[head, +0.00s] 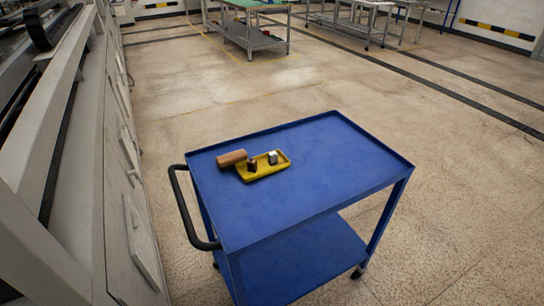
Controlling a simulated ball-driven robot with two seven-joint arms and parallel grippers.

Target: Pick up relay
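A shallow yellow tray (266,172) lies on the top of a blue cart (325,165), toward its left side. Two small blocks sit in the tray. The left one is a dark block (252,165) with a brownish top. The right one is a pale silver block (273,157) with a dark side. Either could be the relay; they are too small here to tell which. Neither of my grippers shows in the head view.
A brown cylinder (231,158) lies on the cart beside the tray. The cart has a raised rim, a black handle (184,205) at its left and a lower shelf (300,262). A grey machine (120,180) stands close on the left. Workbenches (255,38) stand far back; floor between is clear.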

